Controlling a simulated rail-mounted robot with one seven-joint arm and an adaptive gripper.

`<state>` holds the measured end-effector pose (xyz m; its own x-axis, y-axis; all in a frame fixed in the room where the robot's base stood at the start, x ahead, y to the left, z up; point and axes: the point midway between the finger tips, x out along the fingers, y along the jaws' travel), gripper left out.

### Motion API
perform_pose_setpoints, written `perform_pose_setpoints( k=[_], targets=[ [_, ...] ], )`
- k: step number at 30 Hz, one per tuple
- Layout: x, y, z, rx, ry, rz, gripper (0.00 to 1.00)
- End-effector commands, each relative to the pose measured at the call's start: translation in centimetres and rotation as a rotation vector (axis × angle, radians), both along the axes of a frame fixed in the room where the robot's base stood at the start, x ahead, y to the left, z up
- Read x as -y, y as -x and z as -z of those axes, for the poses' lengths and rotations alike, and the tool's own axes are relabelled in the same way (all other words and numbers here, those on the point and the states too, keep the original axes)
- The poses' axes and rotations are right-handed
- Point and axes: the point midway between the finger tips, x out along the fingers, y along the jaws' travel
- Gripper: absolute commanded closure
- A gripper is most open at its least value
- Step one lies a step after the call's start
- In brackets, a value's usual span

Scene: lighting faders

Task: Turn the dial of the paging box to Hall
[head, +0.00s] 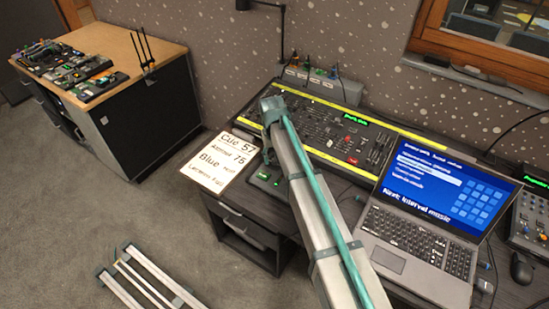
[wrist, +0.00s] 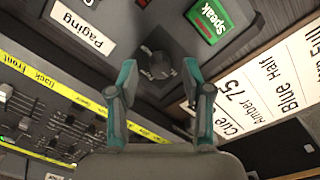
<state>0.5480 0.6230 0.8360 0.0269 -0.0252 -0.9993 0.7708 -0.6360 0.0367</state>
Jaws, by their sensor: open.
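The dark paging box (wrist: 130,20) fills the upper part of the wrist view, with a white "Paging" label (wrist: 82,24) and a green "Speak" button (wrist: 207,19). Its round dark dial (wrist: 157,65) lies between my gripper's fingertips in that view. My gripper (wrist: 160,82) is open, one teal finger on each side of the dial, with gaps showing; I cannot tell its height above the dial. The dial's setting and any "Hall" mark are not readable. In the head view the paging box (head: 264,179) is partly behind my arm, and the dial is hidden.
The lighting console (head: 330,125) with yellow strips and faders stands behind the box. A white cue sheet (head: 219,161) lies to its left. An open laptop (head: 420,222) stands to the right.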

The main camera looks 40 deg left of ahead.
Motion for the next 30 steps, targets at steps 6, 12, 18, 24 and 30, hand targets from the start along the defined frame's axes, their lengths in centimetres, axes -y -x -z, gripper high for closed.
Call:
perform_pose_setpoints(
  k=[6, 12, 18, 24, 30],
  targets=[
    [-0.1, 0.1, -3.8, 0.002, -0.002, 0.0, 0.51],
    [-0.3, 0.2, -7.6, 0.001, -0.002, 0.0, 0.51],
    [-0.3, 0.2, -10.1, 0.001, -0.001, -0.001, 0.51],
    [-0.3, 0.3, -11.1, 0.0, 0.0, -0.001, 0.51],
    [-0.3, 0.3, -11.1, 0.0, 0.0, 0.0, 0.51]
  ],
)
